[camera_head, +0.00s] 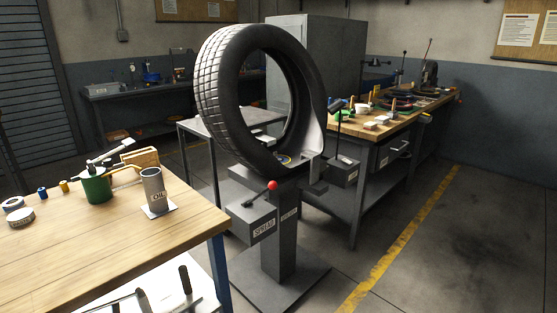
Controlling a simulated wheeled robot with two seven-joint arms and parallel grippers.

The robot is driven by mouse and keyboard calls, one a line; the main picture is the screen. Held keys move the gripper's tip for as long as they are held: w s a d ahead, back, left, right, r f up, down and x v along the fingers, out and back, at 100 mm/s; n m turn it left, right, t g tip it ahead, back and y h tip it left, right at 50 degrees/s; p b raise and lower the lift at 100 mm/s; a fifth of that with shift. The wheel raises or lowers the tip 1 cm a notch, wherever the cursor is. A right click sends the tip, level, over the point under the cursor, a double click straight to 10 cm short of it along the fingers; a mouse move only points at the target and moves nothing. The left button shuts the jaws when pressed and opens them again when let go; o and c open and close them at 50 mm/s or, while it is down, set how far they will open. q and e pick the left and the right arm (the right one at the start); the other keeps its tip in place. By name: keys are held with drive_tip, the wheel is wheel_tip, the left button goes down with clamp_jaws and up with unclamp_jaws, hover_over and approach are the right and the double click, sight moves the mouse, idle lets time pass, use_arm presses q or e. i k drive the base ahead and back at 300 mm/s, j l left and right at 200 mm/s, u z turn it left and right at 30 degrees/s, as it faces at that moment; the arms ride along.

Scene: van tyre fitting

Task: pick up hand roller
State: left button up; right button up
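I cannot tell for sure which tool is the hand roller. Several small tools, some upright, stand on the wooden workbench (408,117) at the right, too small to make out. On the near wooden table (110,245) at the left, a green can (97,188) has light-coloured tools and a yellowish handle at its top. A grey cylinder (154,187) with a label stands to its right on a white card. Neither of my grippers is in view.
A tyre (212,95) stands upright on a grey stand (281,240) with a red-knobbed lever (272,186). Dark-handled tools (185,280) show on a white surface below the near table. A grey cabinet (320,50) stands behind. The floor at the right (470,260) is clear.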

sight(395, 103)
drive_tip(key=i+l+z, duration=0.55)
drive_tip(key=i, duration=0.45)
drive_tip(key=i+l+z, duration=0.3)
drive_tip(key=i, duration=0.25)
drive_tip(key=i+z, duration=0.3)
drive_tip(key=i, duration=0.25)
drive_tip(key=i+u, duration=0.25)
drive_tip(key=i, duration=0.25)
drive_tip(key=i+l+u, duration=0.2)
drive_tip(key=i, duration=0.25)
drive_tip(key=i+l+u, duration=0.25)
drive_tip(key=i, duration=0.25)
